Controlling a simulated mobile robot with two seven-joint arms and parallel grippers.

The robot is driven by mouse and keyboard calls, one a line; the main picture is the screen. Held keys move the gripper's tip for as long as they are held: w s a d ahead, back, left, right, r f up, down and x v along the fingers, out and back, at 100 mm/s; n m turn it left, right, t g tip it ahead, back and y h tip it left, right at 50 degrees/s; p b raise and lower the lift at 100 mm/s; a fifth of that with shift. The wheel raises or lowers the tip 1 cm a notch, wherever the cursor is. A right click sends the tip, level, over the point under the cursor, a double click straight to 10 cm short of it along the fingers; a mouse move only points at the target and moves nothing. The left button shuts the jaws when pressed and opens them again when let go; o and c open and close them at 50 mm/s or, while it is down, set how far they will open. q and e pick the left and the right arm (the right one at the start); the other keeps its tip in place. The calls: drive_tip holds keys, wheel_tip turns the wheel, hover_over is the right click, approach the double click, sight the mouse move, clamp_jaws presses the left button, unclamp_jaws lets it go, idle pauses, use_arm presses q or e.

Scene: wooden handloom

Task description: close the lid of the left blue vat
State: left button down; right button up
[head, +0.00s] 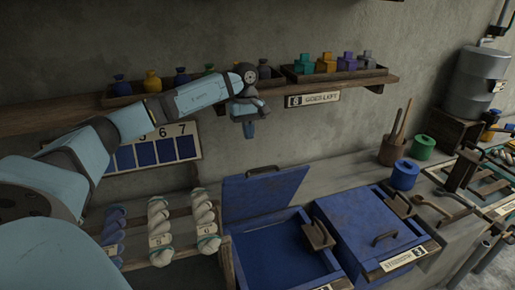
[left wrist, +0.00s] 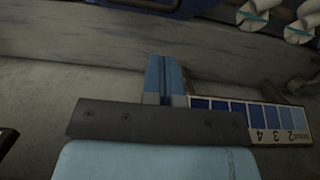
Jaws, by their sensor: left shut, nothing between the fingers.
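The left blue vat (head: 284,262) stands open at the front middle, its blue inside showing. Its lid (head: 262,196) is raised and tilted back toward the wall, with a dark handle near its top edge. My left gripper (head: 249,131) is high in front of the wall, above and apart from the lid. It is shut and empty; its blue fingers also show in the left wrist view (left wrist: 165,77). A blue edge with a handle, probably the lid, shows at the top of that view. My right gripper is not in view.
The right blue vat (head: 370,226) is closed. A wooden block with a handle (head: 318,234) sits between the vats. Yarn skeins (head: 159,231) hang left of the open vat. A shelf (head: 330,78) with pots and blocks is close to my left gripper, above a blue shade chart (head: 155,150).

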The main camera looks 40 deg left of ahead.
use_arm(q)
wheel_tip(320, 180, down, 9)
drive_tip(key=d+p, duration=0.1)
drive_tip(key=shift+s+d, duration=0.35)
drive_tip(key=shift+s, duration=0.05)
drive_tip(key=shift+d+f, duration=0.1)
drive_tip(key=shift+f, duration=0.1)
